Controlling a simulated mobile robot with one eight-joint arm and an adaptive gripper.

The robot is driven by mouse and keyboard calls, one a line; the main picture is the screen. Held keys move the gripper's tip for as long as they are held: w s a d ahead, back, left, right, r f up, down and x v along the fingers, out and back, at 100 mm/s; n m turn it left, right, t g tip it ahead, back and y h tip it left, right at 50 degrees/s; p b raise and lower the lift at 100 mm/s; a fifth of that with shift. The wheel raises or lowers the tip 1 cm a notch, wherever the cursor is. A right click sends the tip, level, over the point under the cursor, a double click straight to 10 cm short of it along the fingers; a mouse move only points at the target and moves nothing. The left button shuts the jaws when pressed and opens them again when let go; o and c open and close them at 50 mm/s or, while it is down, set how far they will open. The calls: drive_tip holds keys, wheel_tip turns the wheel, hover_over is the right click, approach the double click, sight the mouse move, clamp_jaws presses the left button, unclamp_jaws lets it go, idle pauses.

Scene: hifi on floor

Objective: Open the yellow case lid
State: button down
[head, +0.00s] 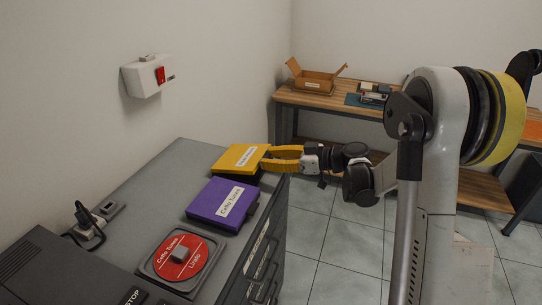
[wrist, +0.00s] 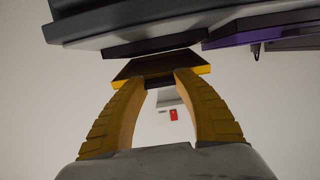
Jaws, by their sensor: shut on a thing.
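The yellow case (head: 240,157) with a white label lies at the far end of the grey cabinet top, its dark base showing beneath the yellow lid. My gripper (head: 266,159) reaches in from the right, its yellow fingers at the lid's right edge. In the wrist view, which looks upside down, my gripper (wrist: 160,82) is shut on the yellow-edged lid (wrist: 160,66). There the lid stands tilted, with a gap from the dark base (wrist: 150,43). The inside of the case is hidden in the head view.
A purple case (head: 222,204) lies nearer on the cabinet (head: 150,195), then a player with a red disc (head: 182,262). A white wall box (head: 147,76) with a red switch hangs at left. A wooden table (head: 310,99) bears an open carton (head: 315,80). The floor at right is clear.

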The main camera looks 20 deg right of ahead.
sight(253, 156)
drive_tip(key=w+a+r+g+h+p, duration=0.1)
drive_tip(key=r+p, duration=0.2)
drive_tip(key=w+a+r+g+h+p, duration=0.1)
drive_tip(key=a+r+h+p, duration=0.1)
drive_tip(key=r+p, duration=0.1)
drive_tip(key=w+a+r+g+h+p, duration=0.1)
drive_tip(key=r+h+p, duration=0.1)
drive_tip(key=r+p, duration=0.1)
drive_tip(key=shift+a+g+p, duration=0.2)
drive_tip(key=shift+g+p, duration=0.2)
drive_tip(key=shift+p, duration=0.45)
drive_tip(key=w+a+r+g+h+p, duration=0.3)
drive_tip(key=w+a+h+p, duration=0.2)
drive_tip(key=a, duration=0.3)
drive_tip(key=shift+w+g+p, duration=0.3)
drive_tip(key=shift+w+p, duration=0.05)
drive_tip(key=shift+w, duration=0.1)
drive_tip(key=shift+d, duration=0.1)
